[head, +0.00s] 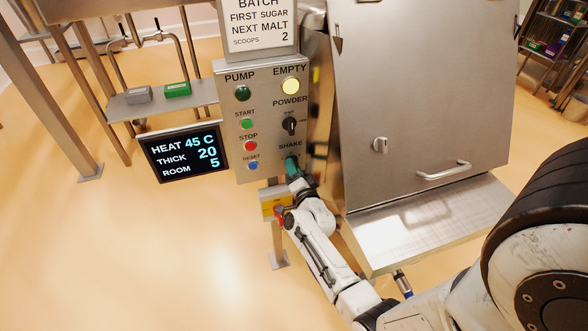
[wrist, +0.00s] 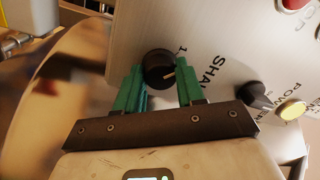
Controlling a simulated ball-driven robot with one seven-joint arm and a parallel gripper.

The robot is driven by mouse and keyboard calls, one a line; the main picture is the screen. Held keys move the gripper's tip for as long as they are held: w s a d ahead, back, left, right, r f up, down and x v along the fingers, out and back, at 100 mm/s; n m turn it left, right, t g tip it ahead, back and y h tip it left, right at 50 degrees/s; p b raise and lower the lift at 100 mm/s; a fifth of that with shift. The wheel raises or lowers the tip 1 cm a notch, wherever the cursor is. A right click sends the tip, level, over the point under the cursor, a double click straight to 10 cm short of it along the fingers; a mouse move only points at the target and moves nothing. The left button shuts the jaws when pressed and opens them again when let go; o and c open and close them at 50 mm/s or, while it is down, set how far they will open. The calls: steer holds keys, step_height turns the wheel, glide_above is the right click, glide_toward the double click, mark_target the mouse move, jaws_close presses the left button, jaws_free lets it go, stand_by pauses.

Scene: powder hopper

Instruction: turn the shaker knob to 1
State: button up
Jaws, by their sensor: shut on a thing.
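The shaker knob (wrist: 155,64) is a round black knob with a pale pointer line on the steel control panel (head: 231,135). In the wrist view it sits between the two green fingers of my gripper (wrist: 158,72), which are shut on it from both sides. The pale line points right, toward the SHAKE label (wrist: 207,70). The mark 1 (wrist: 181,50) is printed just up and right of the knob. In the head view my gripper (head: 292,165) is at the panel below the word SHAKE and hides the knob.
The POWDER knob (head: 289,125) is just above, also seen in the wrist view (wrist: 255,95). START, STOP (head: 250,146) and RESET (head: 253,165) buttons lie close left. A screen (head: 184,152) is left of the panel. The steel hopper (head: 420,100) stands right.

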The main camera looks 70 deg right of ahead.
steer(key=shift+n, duration=1.4)
steer(key=shift+f, duration=0.1)
steer(key=o, duration=1)
steer(key=shift+o, duration=0.2)
steer(key=p+v, duration=0.3)
steer(key=v, duration=0.7)
steer(key=shift+s+a, duration=0.3)
